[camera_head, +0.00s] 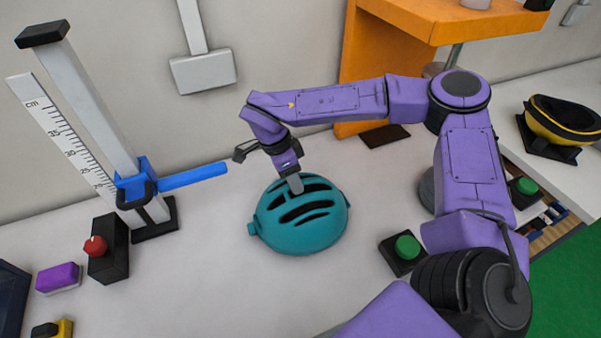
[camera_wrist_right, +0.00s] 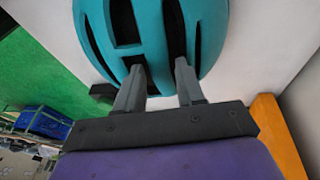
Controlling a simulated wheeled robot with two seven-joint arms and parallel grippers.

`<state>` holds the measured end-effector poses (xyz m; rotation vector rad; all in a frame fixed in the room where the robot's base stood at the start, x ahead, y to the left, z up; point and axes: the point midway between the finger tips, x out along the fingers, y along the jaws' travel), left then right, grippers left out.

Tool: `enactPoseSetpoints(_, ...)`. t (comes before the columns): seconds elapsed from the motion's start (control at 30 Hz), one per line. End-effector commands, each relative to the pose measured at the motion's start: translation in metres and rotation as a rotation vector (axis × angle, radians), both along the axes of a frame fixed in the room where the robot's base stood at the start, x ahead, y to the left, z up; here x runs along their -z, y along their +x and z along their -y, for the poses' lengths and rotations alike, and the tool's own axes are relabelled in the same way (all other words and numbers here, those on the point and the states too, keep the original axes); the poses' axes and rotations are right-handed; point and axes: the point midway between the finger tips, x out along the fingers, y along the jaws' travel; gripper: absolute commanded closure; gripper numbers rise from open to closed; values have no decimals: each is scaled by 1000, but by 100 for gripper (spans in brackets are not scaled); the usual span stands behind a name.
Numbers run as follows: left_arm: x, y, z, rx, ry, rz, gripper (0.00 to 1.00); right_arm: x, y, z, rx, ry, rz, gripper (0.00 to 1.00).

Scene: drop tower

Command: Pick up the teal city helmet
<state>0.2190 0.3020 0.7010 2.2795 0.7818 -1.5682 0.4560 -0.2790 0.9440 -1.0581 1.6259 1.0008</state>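The teal city helmet (camera_head: 303,232) rests on the white table, dome up with dark vent slots, near the middle of the head view. It fills the top of the right wrist view (camera_wrist_right: 155,30). My right gripper (camera_head: 296,186) is over the helmet's upper back part, pointing down. In the wrist view its two fingers (camera_wrist_right: 159,72) stand apart, with tips at two vents and a teal rib between them. Whether the fingers press on the rib is hard to see. My left gripper is not in view.
Left of the helmet stands a ruler post with a blue arm (camera_head: 193,177). A red-knob box (camera_head: 108,255) and purple block (camera_head: 58,278) lie further left. A green button (camera_head: 407,247) is to the right. A yellow-black helmet (camera_head: 562,120) sits far right. An orange stand (camera_head: 365,50) is behind.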

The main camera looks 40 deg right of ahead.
Motion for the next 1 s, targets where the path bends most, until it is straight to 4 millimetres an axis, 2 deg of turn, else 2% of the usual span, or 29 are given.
enactPoseSetpoints(0.1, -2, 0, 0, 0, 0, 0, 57, 9, -2, 2, 0, 1, 1, 62)
enactPoseSetpoints(0.27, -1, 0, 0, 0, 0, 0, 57, 10, -2, 2, 1, 0, 1, 62)
enactPoseSetpoints(0.3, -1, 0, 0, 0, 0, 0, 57, 10, -2, 2, 1, 0, 1, 65)
enactPoseSetpoints(0.37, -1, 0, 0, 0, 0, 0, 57, 10, -2, 2, 1, 0, 1, 85)
enactPoseSetpoints(0.4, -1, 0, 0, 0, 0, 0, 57, 10, -2, 2, 1, 0, 1, 98)
enactPoseSetpoints(0.43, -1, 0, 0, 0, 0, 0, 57, 9, -2, 2, 1, 0, 1, 100)
enactPoseSetpoints(0.83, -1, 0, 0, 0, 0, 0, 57, 5, -1, 2, 0, 0, 4, 100)
enactPoseSetpoints(1.0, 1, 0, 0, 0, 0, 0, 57, -20, -1, 2, 0, 0, 8, 100)
